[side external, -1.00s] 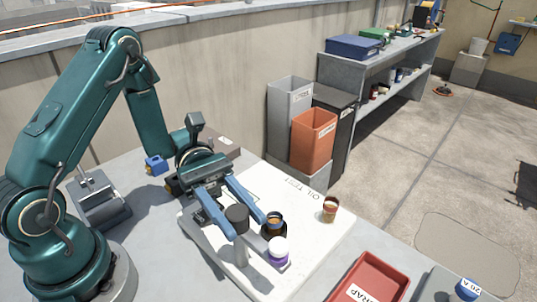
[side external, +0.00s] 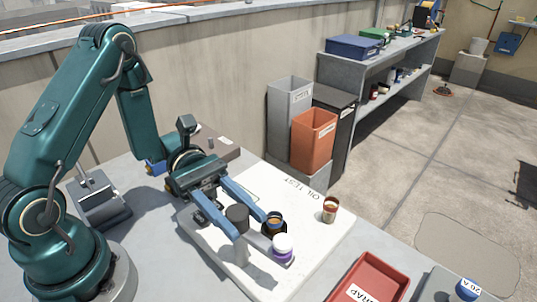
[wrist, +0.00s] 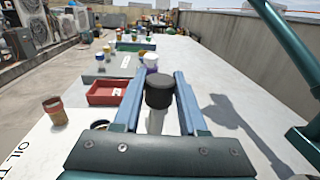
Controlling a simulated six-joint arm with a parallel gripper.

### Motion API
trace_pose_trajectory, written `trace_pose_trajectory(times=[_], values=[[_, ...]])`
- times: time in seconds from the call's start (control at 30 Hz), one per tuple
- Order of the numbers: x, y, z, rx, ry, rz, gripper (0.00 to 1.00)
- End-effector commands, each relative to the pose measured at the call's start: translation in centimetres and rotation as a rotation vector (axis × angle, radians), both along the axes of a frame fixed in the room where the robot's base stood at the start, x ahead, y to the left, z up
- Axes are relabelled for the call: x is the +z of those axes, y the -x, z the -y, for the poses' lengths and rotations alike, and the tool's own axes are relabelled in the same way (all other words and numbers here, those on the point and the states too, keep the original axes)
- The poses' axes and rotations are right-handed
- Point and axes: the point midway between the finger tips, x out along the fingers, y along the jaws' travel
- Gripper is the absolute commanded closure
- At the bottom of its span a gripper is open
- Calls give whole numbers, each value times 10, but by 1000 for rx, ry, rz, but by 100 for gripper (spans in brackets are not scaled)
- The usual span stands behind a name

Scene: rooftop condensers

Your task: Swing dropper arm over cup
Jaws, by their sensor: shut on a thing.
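The dropper arm has a pale post (side external: 241,254) with a black knob (side external: 237,213) on top and a short grey bar (side external: 259,241) to one side. A white and purple dropper (side external: 282,246) sits at the bar's end. My gripper (side external: 248,225) is shut on the black knob, which also shows between the fingers in the wrist view (wrist: 159,92). The brown cup (side external: 330,209) stands upright on the white board, right of and apart from the dropper. It also shows at left in the wrist view (wrist: 55,110).
A dark round jar (side external: 274,226) stands just behind the dropper, close to my right finger. The white board (side external: 318,240) reads OIL TEST and is clear between dropper and cup. A red tray (side external: 368,280) lies at front right. Bins (side external: 313,140) stand beyond the table.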

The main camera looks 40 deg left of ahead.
Motion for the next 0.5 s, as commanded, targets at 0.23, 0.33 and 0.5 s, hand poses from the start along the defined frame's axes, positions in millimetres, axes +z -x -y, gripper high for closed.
trace_pose_trajectory(times=[0.23, 0.33, 0.5], values=[[1, 1, 0, 136, 5, -3, 100], [1, 1, 0, 159, 3, -1, 100], [0, 1, 0, 162, 1, 0, 100]])
